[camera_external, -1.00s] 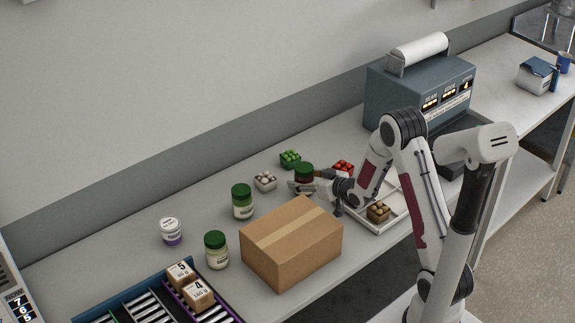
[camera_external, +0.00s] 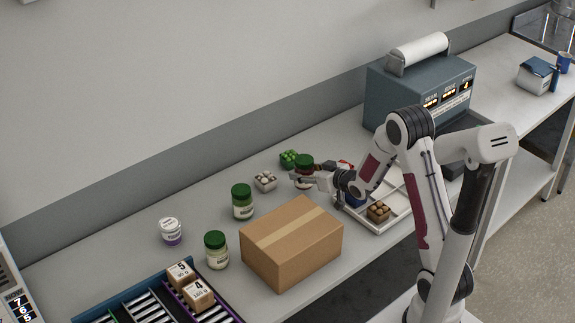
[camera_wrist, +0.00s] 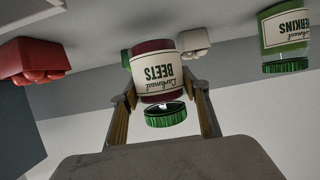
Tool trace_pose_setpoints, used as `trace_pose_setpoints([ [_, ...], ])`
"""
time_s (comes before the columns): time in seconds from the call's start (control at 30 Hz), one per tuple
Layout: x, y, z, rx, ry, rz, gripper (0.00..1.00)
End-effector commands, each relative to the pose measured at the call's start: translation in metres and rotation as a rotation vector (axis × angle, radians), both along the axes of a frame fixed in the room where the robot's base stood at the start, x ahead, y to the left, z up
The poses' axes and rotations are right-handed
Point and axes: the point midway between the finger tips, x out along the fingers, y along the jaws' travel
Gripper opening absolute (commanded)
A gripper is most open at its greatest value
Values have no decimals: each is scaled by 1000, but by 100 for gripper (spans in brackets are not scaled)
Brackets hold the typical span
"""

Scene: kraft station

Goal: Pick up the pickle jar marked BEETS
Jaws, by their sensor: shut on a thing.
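The jar marked BEETS (camera_wrist: 155,72) has dark red contents, a cream label and a green lid, and shows upside down in the wrist view. My gripper (camera_wrist: 160,100) is shut on it, one finger on each side. In the external view the jar's green lid (camera_external: 305,160) shows above my gripper (camera_external: 303,177), whose fingers partly hide the jar body. The jar looks upright there. Whether its base is clear of the table is hard to tell.
A green-lidded jar marked GHERKINS or similar (camera_wrist: 285,30) stands apart; the label is cut off. Two green-lidded jars (camera_external: 242,202) (camera_external: 216,251), a cardboard box (camera_external: 292,242), small punnets (camera_external: 265,181) and a white tray (camera_external: 385,222) are around. A blue-grey machine (camera_external: 415,88) stands behind.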

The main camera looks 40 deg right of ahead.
Motion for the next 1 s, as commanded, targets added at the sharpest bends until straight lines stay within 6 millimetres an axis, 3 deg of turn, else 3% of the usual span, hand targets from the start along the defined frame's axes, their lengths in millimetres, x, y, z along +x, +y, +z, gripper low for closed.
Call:
trace_pose_setpoints([
  [0.5, 1, 0, 60, -1, -6, 0, 9],
  [1.0, 1, 0, 71, 0, -4, 0, 9],
])
